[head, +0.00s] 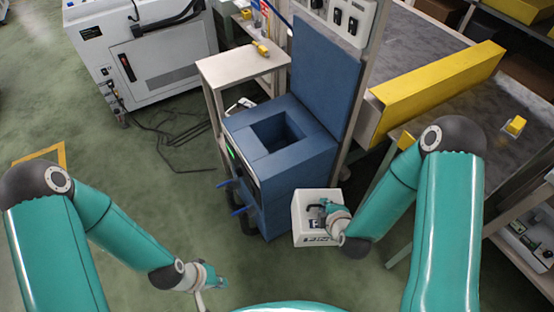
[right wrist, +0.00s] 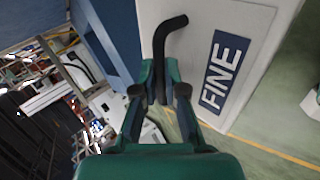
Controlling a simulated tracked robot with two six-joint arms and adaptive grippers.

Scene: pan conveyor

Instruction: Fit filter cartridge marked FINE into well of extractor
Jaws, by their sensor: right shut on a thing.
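The blue extractor (head: 318,152) stands in the middle of the head view, with a square open well (head: 275,132) in its top. The white cartridge (head: 303,222) is at the extractor's right front side, lower than the well. In the right wrist view the cartridge (right wrist: 205,40) shows a dark label reading FINE and a black bent handle (right wrist: 163,40). My right gripper (head: 318,210) is shut on the handle; its fingers (right wrist: 160,92) show at the handle in the wrist view. My left gripper (head: 213,285) is low and away from the extractor; its finger opening is unclear.
A small table (head: 240,65) stands behind the extractor with a yellow object (head: 261,48) on it. A yellow barrier (head: 440,90) edges the conveyor at right. A white cabinet (head: 150,60) and loose cables are at back left.

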